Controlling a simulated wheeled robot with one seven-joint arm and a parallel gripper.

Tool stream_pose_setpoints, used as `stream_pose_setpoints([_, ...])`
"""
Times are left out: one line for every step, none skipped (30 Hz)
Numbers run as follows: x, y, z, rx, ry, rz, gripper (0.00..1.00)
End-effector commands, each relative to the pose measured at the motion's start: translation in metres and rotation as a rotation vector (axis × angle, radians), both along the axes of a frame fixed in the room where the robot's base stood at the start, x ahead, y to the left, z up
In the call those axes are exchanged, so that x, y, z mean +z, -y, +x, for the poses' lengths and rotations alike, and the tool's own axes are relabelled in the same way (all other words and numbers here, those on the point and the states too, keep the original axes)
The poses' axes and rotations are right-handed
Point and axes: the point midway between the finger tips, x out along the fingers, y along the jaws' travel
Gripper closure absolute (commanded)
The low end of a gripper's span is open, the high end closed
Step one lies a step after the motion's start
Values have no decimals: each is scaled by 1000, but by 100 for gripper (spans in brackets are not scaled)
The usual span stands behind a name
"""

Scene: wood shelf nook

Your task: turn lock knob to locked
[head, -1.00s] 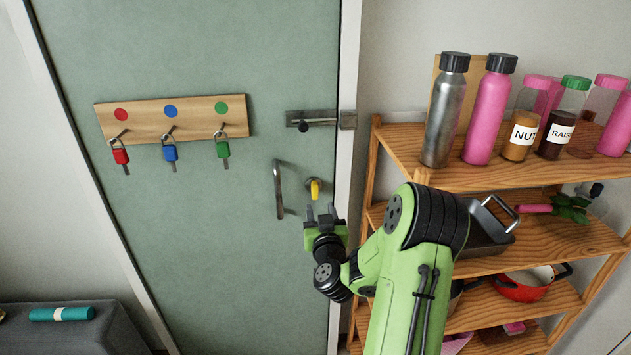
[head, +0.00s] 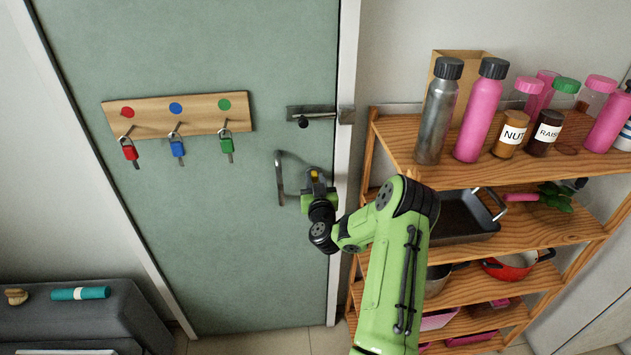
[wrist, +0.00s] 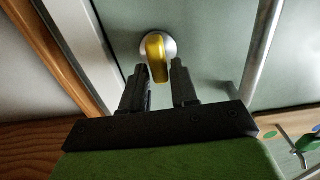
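The lock knob is a yellow thumb-turn (wrist: 157,58) on a round silver plate (wrist: 171,46), mounted on the green door (head: 215,240). In the head view the yellow knob (head: 314,175) shows just above my gripper, partly hidden by it. My gripper (wrist: 158,82) is open in the wrist view, with one finger on each side of the knob's lower end. The knob lies between or just beyond the fingertips; I cannot tell whether they touch it. In the wrist view the knob is close to upright with a slight tilt.
A vertical door handle (head: 280,178) is just left of the knob. A slide bolt (head: 318,114) sits above. A key rack (head: 180,115) with red, blue and green padlocks hangs further left. A wooden shelf (head: 400,150) with bottles and pans stands close on the right.

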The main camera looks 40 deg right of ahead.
Motion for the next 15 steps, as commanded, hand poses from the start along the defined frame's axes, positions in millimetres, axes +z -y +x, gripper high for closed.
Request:
stream_pose_setpoints([0,0,0,0,0,0,80])
stream_pose_setpoints([0,0,0,0,0,0,84])
stream_pose_setpoints([0,0,0,0,0,0,91])
stream_pose_setpoints([0,0,0,0,0,0,95])
stream_pose_setpoints([0,0,0,0,0,0,100])
stream_pose_setpoints([0,0,0,0,0,0,100])
stream_pose_setpoints([0,0,0,0,0,0,100])
stream_pose_setpoints([0,0,0,0,0,0,100])
stream_pose_setpoints([0,0,0,0,1,1,100])
stream_pose_setpoints([0,0,0,0,1,2,100])
stream_pose_setpoints([0,0,0,0,2,3,100])
stream_pose_setpoints([0,0,0,0,4,6,100])
stream_pose_setpoints([0,0,0,0,6,9,100])
stream_pose_setpoints([0,0,0,0,9,13,100])
stream_pose_setpoints([0,0,0,0,15,21,100])
